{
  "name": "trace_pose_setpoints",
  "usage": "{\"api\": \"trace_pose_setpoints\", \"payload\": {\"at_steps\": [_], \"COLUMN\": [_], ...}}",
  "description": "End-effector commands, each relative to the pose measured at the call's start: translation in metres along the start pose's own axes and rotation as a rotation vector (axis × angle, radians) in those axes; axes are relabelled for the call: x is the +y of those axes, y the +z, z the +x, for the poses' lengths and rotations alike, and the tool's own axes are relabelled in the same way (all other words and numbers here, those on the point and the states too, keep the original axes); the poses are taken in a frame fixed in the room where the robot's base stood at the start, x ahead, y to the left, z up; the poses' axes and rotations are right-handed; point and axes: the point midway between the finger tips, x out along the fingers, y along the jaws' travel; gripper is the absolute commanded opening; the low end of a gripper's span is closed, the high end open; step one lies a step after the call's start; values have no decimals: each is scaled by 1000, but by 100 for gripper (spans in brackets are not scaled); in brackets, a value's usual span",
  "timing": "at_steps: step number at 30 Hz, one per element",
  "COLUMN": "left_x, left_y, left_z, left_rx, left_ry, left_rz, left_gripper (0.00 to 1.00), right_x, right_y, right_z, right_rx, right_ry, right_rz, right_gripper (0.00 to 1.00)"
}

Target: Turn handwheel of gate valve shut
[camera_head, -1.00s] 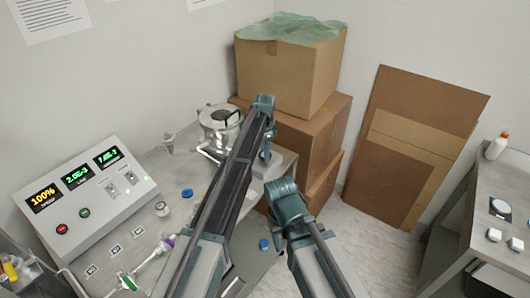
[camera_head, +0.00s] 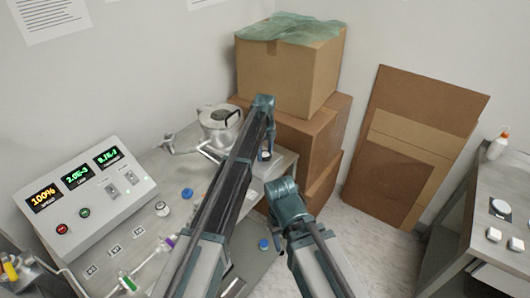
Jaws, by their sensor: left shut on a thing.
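My left arm reaches up from the bottom centre to a blue-grey joint high in the picture. The end of my left gripper (camera_head: 265,154) shows only as a small dark and pale part beside the forearm, at the back right of the metal bench. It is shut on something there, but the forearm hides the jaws. I cannot clearly make out the gate valve or its handwheel behind the arm. My right arm enters at the bottom centre and bends at a blue-grey joint; its gripper is not in view.
A control box (camera_head: 88,190) with lit displays stands on the bench's left. A round metal chamber (camera_head: 215,122) is at the back. Blue caps (camera_head: 187,193) and a purple-handled fitting (camera_head: 168,242) lie nearer. Cardboard boxes (camera_head: 285,75) stack behind; a side table (camera_head: 480,235) is at right.

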Motion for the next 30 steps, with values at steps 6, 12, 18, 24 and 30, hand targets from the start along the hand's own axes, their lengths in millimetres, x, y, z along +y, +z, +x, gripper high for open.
{"api": "trace_pose_setpoints", "payload": {"at_steps": [6, 12, 18, 24, 30], "left_x": [0, 0, 0, 0, 0], "left_y": [0, 0, 0, 0, 0], "left_z": [0, 0, 0, 0, 0], "left_rx": [0, 0, 0, 0, 0], "left_ry": [0, 0, 0, 0, 0], "left_rz": [205, 392, 561, 697, 788], "left_gripper": [11, 11, 11, 11, 11], "right_x": [0, 0, 0, 0, 0], "right_y": [0, 0, 0, 0, 0], "right_z": [0, 0, 0, 0, 0], "right_rx": [0, 0, 0, 0, 0], "right_ry": [0, 0, 0, 0, 0], "right_rz": [0, 0, 0, 0, 0], "right_gripper": [50, 50, 50, 50, 50]}}
